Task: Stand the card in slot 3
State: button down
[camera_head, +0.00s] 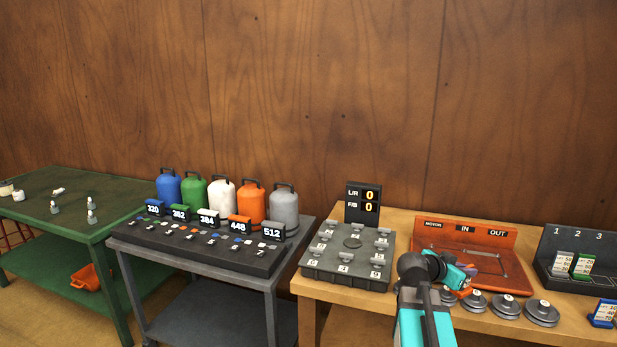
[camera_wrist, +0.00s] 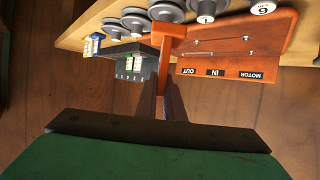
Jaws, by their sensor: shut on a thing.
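A blue-edged card (camera_head: 603,313) with printed numbers sits tilted on the wooden bench, in front of the dark card rack (camera_head: 548,243). It also shows in the wrist view (camera_wrist: 92,45). The rack has numbers 1, 2 and 3 on its back. In the wrist view my gripper (camera_wrist: 168,98) is shut on an orange T-shaped piece (camera_wrist: 170,45). The gripper is left of the rack, apart from the blue card.
An orange board (camera_head: 500,240) marked MOTOR, IN and OUT lies left of the rack, with several grey discs (camera_head: 541,311) in front. A grey weight tray (camera_head: 345,272) and a display reading 0 and 0 (camera_head: 362,203) are further left. Coloured canisters (camera_head: 223,196) stand on a grey cart.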

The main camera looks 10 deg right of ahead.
jog(key=w+a+r+n+t+y, duration=0.2)
jog(key=w+a, duration=0.5)
jog(key=a, duration=0.8)
jog(key=w+a+r+n+t+y, duration=0.3)
jog(key=w+a+n+t+y, duration=0.2)
jog(key=a, duration=1)
jog(key=w+a+r+n+t+y, duration=0.3)
jog(key=w+a+n+y, duration=0.3)
jog(key=a, duration=0.9)
jog(key=shift+w+a+n+t, duration=0.3)
jog(key=shift+w+n+t, duration=0.1)
jog(key=shift+w+n, duration=1.1)
jog(key=shift+w, duration=0.15)
